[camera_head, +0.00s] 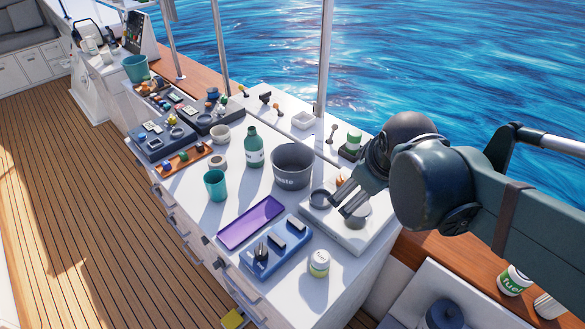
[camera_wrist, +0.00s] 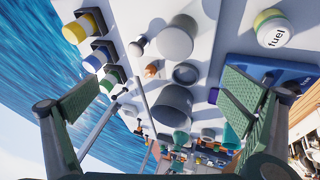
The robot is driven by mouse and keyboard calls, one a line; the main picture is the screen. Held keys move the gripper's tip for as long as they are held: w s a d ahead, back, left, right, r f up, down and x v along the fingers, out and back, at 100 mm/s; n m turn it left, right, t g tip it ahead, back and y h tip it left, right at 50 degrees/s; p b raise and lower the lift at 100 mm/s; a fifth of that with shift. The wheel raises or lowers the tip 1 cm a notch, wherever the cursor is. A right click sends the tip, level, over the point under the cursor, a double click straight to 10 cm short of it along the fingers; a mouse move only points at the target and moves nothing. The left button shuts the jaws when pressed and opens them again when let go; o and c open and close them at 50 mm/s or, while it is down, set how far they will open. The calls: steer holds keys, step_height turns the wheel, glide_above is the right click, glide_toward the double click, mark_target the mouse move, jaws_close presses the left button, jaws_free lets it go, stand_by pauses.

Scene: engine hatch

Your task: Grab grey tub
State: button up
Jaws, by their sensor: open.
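A grey tub (camera_head: 292,166) with pale lettering that reads like "waste" stands upright on the white counter, with an open top. It also shows in the wrist view (camera_wrist: 172,103), between the two fingers. My gripper (camera_head: 340,203) is open and empty, to the right of and nearer than the tub, over a white board. In the wrist view its green-padded fingers (camera_wrist: 165,82) are spread wide. A smaller dark round pot (camera_head: 320,198) and a grey round pot (camera_head: 356,213) sit on the board, the latter partly hidden by my gripper.
A green bottle (camera_head: 254,148) and a teal cup (camera_head: 215,184) stand left of the tub. A purple tray (camera_head: 251,222), a blue holder (camera_head: 275,248) and a white jar (camera_head: 319,263) lie nearer. Metal posts (camera_head: 324,60) rise behind the counter.

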steer(key=w+a+n+g+p, duration=0.1)
steer(key=w+a+n+p, duration=0.4)
steer(key=w+a+n, duration=0.5)
steer(key=w+a+f+n+h+p, duration=0.1)
steer(key=w+a+f+n+p, duration=0.1)
steer(key=w+a+f+n, duration=0.1)
steer(key=w+a+f+n+g+h+p, duration=0.1)
steer(key=w+a+f+n+p, duration=0.2)
steer(key=w+a+n, duration=0.3)
steer(key=shift+w+f+n, duration=0.45)
steer(key=shift+w+n, duration=0.75)
steer(key=shift+w, duration=0.15)
glide_toward(296, 167)
steer(key=shift+s+d+f, duration=0.2)
steer(key=shift+s+d, duration=0.05)
steer(key=shift+s, duration=0.2)
steer(key=shift+s+d+f, duration=0.2)
steer(key=shift+s+f, duration=0.05)
steer(key=shift+s, duration=0.2)
steer(key=shift+f, duration=0.1)
steer(key=shift+b+x, duration=0.4)
steer(key=shift+x, duration=2.1)
